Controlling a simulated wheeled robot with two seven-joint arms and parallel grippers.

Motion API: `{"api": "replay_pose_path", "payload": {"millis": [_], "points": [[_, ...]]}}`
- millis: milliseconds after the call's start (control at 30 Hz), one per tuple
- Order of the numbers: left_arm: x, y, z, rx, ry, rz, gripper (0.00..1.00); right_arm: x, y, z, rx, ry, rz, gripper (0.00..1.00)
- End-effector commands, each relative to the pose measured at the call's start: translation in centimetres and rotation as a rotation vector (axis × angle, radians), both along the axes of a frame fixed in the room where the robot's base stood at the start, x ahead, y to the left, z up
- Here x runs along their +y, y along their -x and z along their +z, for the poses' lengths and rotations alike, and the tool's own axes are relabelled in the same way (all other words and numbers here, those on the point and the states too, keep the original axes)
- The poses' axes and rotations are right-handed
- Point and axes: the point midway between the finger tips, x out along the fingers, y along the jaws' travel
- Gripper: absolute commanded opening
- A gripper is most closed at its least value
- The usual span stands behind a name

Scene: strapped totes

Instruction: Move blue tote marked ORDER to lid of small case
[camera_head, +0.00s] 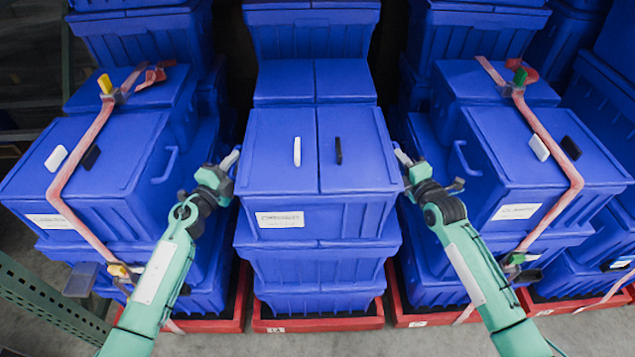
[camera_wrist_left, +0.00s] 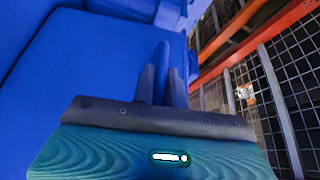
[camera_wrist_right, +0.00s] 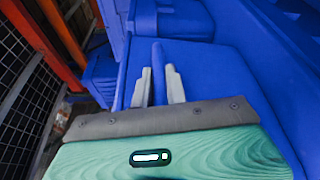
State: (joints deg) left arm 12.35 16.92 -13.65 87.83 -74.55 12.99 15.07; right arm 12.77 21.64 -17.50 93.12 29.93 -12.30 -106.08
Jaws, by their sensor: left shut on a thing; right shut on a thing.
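A blue lidded tote (camera_head: 285,215) tops the middle stack, with a white label (camera_head: 280,219) on its front too small to read. A white and a black handle lie on its two-part lid. My left gripper (camera_head: 231,160) is at its left side, and my right gripper (camera_head: 402,157) is at its right side. In the left wrist view the fingers (camera_wrist_left: 163,82) are shut on a blue bar-like handle. In the right wrist view the fingers (camera_wrist_right: 159,84) are shut on a similar handle. I cannot tell which thing is the small case.
Strapped blue totes stand close on the left (camera_head: 90,185) and right (camera_head: 530,170), with pink straps over them. More blue totes stand behind. The middle stack stands on a red base (camera_head: 320,324). A green perforated rail (camera_head: 45,300) runs at the lower left. Grey floor shows in front.

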Motion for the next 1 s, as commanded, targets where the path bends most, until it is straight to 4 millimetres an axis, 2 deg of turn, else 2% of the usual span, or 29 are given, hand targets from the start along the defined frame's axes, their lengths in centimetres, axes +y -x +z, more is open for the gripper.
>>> {"api": "replay_pose_path", "payload": {"millis": [567, 1000], "points": [[0.1, 0.0, 0.2, 0.0, 0.0, 0.002, 0.0, -0.1, 0.0, 0.4, -0.004, 0.0, -0.001, 0.0], [0.1, -0.1, 2.8, -0.002, -0.001, 0.002, 0.0, -0.1, -0.1, 3.0, -0.006, -0.001, -0.002, 0.0]]}}
